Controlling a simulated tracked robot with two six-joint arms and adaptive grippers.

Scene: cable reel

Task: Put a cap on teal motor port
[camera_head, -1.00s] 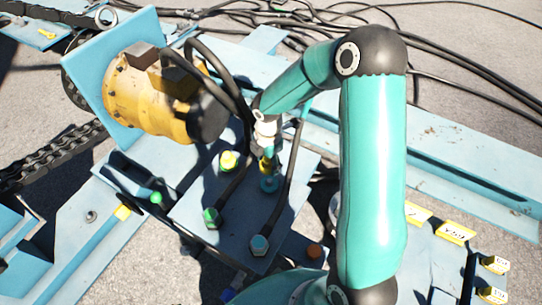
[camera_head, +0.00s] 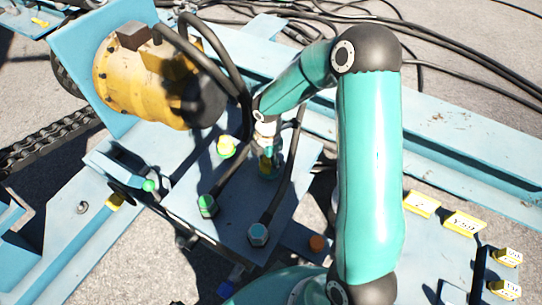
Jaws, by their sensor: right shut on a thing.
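The motor (camera_head: 140,85) is a yellow cylinder with black cables, at the upper left on a blue frame. The teal port (camera_head: 268,174) stands on the blue plate right of the motor. My right gripper (camera_head: 266,154) is directly above that port, small and partly in shadow. It is shut on a small cap (camera_head: 265,164) that looks yellowish, mostly hidden by the fingers. The cap is at or just over the port; I cannot tell whether they touch. My left gripper is not in view.
A yellow-capped port (camera_head: 226,146), a green cable fitting (camera_head: 207,206) and a teal cable fitting (camera_head: 258,235) stand close by on the plate. Yellow labelled blocks (camera_head: 463,223) are at the right.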

